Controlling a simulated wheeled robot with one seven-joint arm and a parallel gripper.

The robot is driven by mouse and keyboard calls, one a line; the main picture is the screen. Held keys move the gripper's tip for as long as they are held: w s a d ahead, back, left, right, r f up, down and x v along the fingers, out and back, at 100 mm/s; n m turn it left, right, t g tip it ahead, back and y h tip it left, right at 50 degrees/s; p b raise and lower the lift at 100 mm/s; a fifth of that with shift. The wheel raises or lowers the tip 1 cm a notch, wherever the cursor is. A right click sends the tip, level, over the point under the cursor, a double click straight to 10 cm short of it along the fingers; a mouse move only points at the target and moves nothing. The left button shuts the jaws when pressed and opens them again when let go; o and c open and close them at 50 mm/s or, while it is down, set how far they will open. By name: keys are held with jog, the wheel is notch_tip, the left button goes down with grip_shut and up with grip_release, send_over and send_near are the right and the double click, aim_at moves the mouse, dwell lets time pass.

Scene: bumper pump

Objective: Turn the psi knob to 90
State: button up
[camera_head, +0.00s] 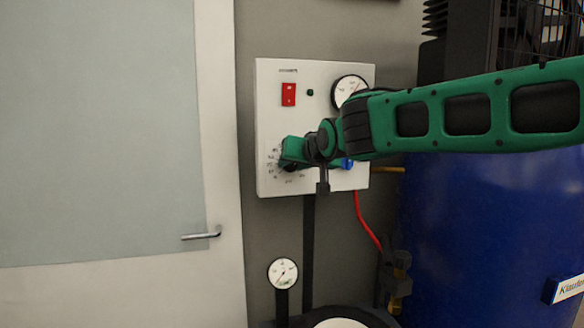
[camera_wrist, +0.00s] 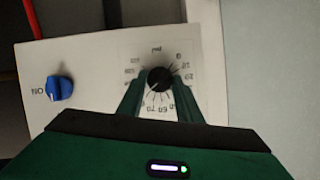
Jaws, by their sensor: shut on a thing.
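The psi knob (camera_wrist: 160,80) is a black round knob on a white panel, with a printed number scale around it, shown upside down in the wrist view. My gripper (camera_wrist: 159,88) has one green finger on each side of the knob and is shut on it. A faint light line shows on the knob, but I cannot read its setting surely. In the head view my gripper (camera_head: 284,160) is at the lower left of the panel (camera_head: 270,120); it hides most of the knob.
A blue knob (camera_wrist: 60,88) marked ON sits beside the psi knob. The panel also has a red switch (camera_head: 288,94) and a round gauge (camera_head: 349,90), partly behind my arm. A blue tank (camera_head: 480,230) stands at right, a door (camera_head: 100,130) at left. A lower gauge (camera_head: 283,272) stands below.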

jog(key=shift+w+d+f+m+y, duration=0.1)
jog(key=shift+d+f+m+y, duration=0.25)
jog(key=shift+m, duration=0.55)
jog(key=shift+a+y, duration=0.1)
jog(key=shift+y, duration=0.25)
jog(key=o, duration=1)
jog(key=shift+o, duration=0.2)
jog(key=shift+a+r, duration=0.1)
jog(key=shift+r, duration=0.05)
jog(key=shift+s+r, duration=0.1)
jog(key=shift+s, duration=0.1)
jog(key=v, duration=1)
jog(key=shift+d, duration=0.2)
